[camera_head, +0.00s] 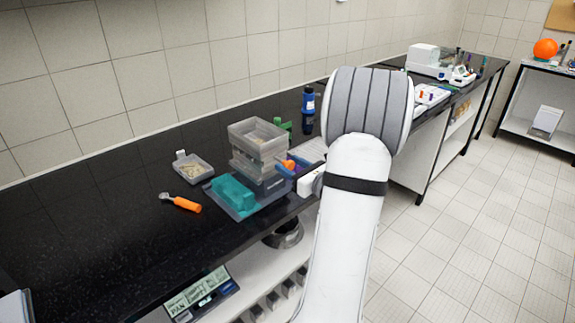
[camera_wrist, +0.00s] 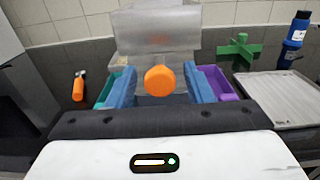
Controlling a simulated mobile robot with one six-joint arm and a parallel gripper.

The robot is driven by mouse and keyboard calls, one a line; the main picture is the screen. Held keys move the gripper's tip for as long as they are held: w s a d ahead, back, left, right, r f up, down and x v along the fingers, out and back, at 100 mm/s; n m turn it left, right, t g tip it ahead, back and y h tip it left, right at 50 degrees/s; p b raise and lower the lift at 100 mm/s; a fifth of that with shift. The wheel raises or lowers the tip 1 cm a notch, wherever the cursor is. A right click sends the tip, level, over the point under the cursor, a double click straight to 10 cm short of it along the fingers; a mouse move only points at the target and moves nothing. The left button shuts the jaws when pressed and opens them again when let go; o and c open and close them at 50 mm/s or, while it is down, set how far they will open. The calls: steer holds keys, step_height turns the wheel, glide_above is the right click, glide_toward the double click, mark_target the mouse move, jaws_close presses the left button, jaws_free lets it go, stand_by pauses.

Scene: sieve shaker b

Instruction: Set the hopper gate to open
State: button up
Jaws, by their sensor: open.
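The shaker with its stacked translucent grey trays (camera_head: 258,137) stands on the black bench in the head view. Its grey body (camera_wrist: 158,32) fills the upper middle of the wrist view. A round orange knob (camera_wrist: 160,80) shows on its front; I cannot tell the gate's setting from it. My gripper (camera_wrist: 160,70) is open, with one blue finger on each side of the knob and gaps between. In the head view my gripper (camera_head: 286,168) is at the shaker's right side. A teal bin (camera_head: 233,192) and a purple bin (camera_wrist: 216,82) sit at the shaker's two sides.
An orange-handled tool (camera_head: 182,203) and a small grey dish (camera_head: 193,168) lie to the left on the bench. A green cross-shaped piece (camera_wrist: 240,50) and a blue bottle (camera_wrist: 294,40) stand behind on the right. A pale tray (camera_wrist: 275,98) lies at right.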

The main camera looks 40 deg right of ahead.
steer(key=shift+w, duration=0.35)
jaws_close()
stand_by(0.3)
